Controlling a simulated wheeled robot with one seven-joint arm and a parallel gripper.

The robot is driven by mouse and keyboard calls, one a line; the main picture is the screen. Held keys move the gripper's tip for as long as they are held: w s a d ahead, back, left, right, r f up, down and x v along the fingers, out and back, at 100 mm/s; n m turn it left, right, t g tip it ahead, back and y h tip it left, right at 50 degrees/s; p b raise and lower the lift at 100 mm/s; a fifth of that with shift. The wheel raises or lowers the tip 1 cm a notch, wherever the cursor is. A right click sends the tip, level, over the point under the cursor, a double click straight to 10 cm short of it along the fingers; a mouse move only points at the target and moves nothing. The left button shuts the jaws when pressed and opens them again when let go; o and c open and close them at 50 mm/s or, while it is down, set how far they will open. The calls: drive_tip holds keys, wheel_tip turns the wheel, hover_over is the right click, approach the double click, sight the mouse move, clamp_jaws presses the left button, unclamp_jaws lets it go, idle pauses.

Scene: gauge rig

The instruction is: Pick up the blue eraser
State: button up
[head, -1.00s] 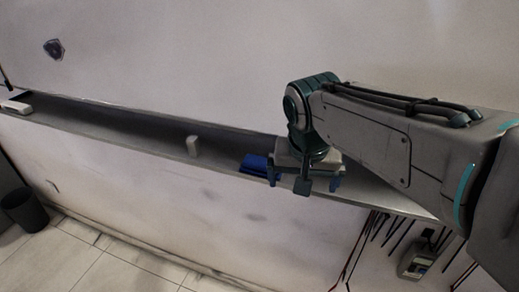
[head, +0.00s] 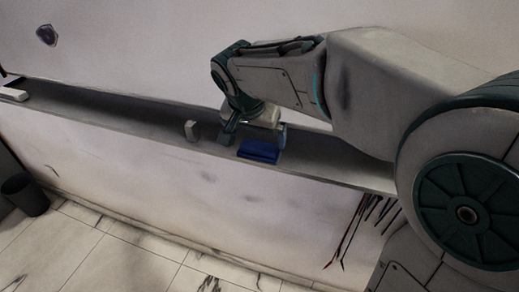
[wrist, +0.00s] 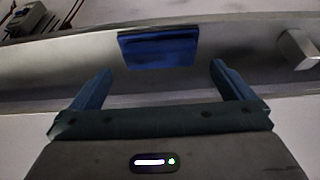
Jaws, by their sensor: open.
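The blue eraser (head: 259,151) lies on the narrow grey shelf (head: 328,166), close to its front edge in the head view. In the wrist view the blue eraser (wrist: 158,48) is ahead of the fingertips, between their lines and apart from both. My gripper (head: 254,138) is just behind the eraser in the head view, with one finger to its left and one to its right. In the wrist view my gripper (wrist: 158,77) is open and nothing is between its fingers.
A small white block (head: 191,131) stands on the shelf to the left of my gripper; a pale block (wrist: 299,49) shows at the right in the wrist view. A white item (head: 13,95) lies at the shelf's far left. A wall rises behind the shelf.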

sight(259, 145)
drive_tip(key=shift+p+x, duration=0.65)
drive_tip(key=shift+x, duration=2.1)
drive_tip(key=shift+s, duration=0.1)
drive_tip(key=c, duration=0.6)
drive_tip(key=shift+c, duration=0.2)
drive_tip(key=shift+r, duration=0.6)
wheel_tip(259, 145, up, 3)
drive_tip(key=shift+r+b, duration=0.1)
drive_tip(key=shift+b, duration=0.4)
drive_tip(key=s+d+r+b, duration=0.2)
drive_tip(key=s+d+r, duration=0.4)
drive_tip(key=d, duration=0.3)
drive_tip(key=shift+s+d+r, duration=0.3)
drive_tip(key=shift+s+d, duration=0.05)
